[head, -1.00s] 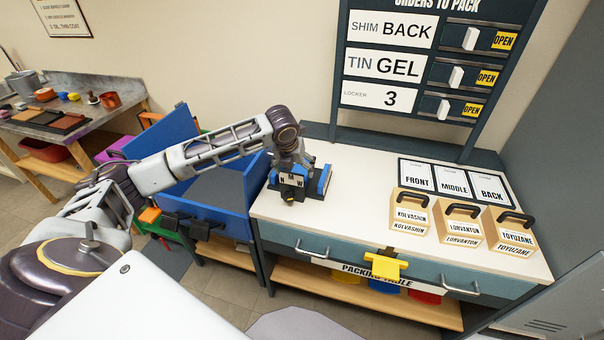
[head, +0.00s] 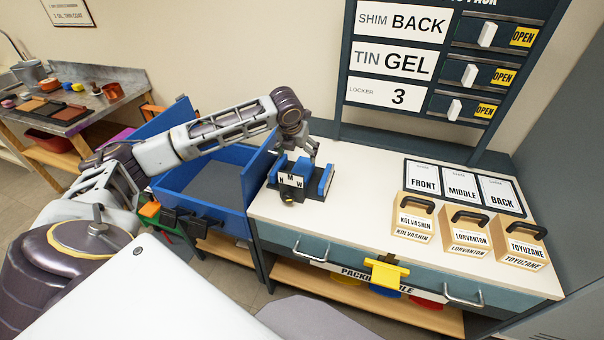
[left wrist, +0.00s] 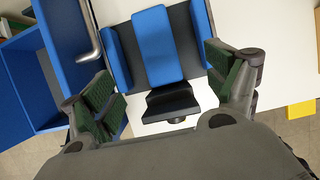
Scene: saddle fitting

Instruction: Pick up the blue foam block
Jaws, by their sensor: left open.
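A blue foam block (head: 300,168) sits in the middle of a dark holder at the left end of the packing table, between two blue side pads. The holder has a letter sign reading N, M, W on its front. In the left wrist view the blue block (left wrist: 157,45) lies ahead of the jaws, between the pads. My left gripper (head: 313,150) is just behind and above the holder, partly hidden by its own wrist. In the left wrist view its green-padded fingers (left wrist: 168,90) are wide apart with nothing between them. My right gripper is not in view.
A blue open bin (head: 205,190) stands left of the table (head: 360,215). Three labelled wooden blocks with black handles (head: 463,230) stand at the table's right, before the FRONT, MIDDLE, BACK cards (head: 468,185). The order board (head: 430,60) rises behind. The table's middle is clear.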

